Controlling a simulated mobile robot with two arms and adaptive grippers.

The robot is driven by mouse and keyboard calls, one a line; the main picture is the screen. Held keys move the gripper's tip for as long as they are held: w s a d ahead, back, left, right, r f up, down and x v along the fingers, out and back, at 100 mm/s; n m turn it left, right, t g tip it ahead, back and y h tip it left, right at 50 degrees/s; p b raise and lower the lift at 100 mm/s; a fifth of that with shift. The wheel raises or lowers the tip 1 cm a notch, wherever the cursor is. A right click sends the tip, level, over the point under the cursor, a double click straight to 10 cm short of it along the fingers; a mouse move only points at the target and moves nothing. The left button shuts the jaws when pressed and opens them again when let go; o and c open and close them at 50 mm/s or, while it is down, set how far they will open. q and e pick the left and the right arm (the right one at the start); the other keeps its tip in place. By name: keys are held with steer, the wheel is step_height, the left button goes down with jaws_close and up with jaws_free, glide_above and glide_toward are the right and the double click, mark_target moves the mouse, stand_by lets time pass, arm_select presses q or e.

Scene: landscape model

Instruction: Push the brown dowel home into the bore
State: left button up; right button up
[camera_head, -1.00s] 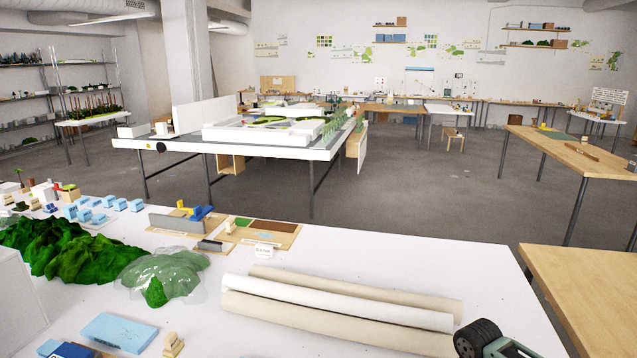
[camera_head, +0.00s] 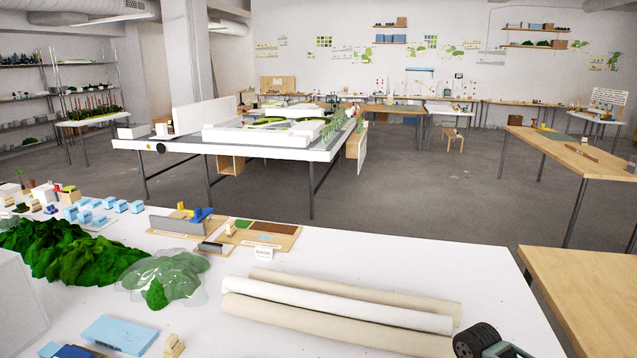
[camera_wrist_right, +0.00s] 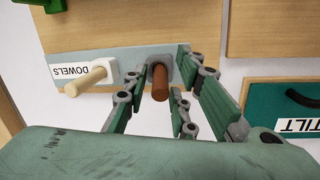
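In the right wrist view, the brown dowel (camera_wrist_right: 160,83) stands out of a grey-rimmed bore (camera_wrist_right: 155,70) in a grey-blue strip on a wooden board, its free end toward the camera. My right gripper (camera_wrist_right: 164,72) has its green-padded fingers on either side of the dowel, apart, with a gap that looks wider than the dowel. Contact with the dowel is not visible. How deep the dowel sits cannot be told. My left gripper is in neither view.
A pale dowel (camera_wrist_right: 86,82) sticks out of a white socket beside the DOWELS label (camera_wrist_right: 70,72). A teal TILT panel (camera_wrist_right: 272,112) with a dark handle lies to the right. In the head view, paper rolls (camera_head: 340,305) lie on the white table (camera_head: 470,262).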

jaws_close()
steer(key=shift+w+r, duration=0.1)
steer(key=shift+r, duration=0.05)
stand_by(0.4)
steer(key=shift+a, duration=0.4)
steer(key=shift+o, duration=1.9)
jaws_free()
steer(key=shift+d, duration=0.1)
steer(key=o, duration=0.7)
steer(key=shift+d, duration=0.3)
steer(key=r, duration=0.4)
steer(key=w+r, duration=0.1)
steer(key=r, duration=0.2)
steer(key=a+r, duration=0.1)
steer(key=r, duration=0.3)
steer(key=shift+w+a+r, duration=0.1)
steer(key=shift+w+r, duration=0.2)
steer(key=shift+w, duration=0.05)
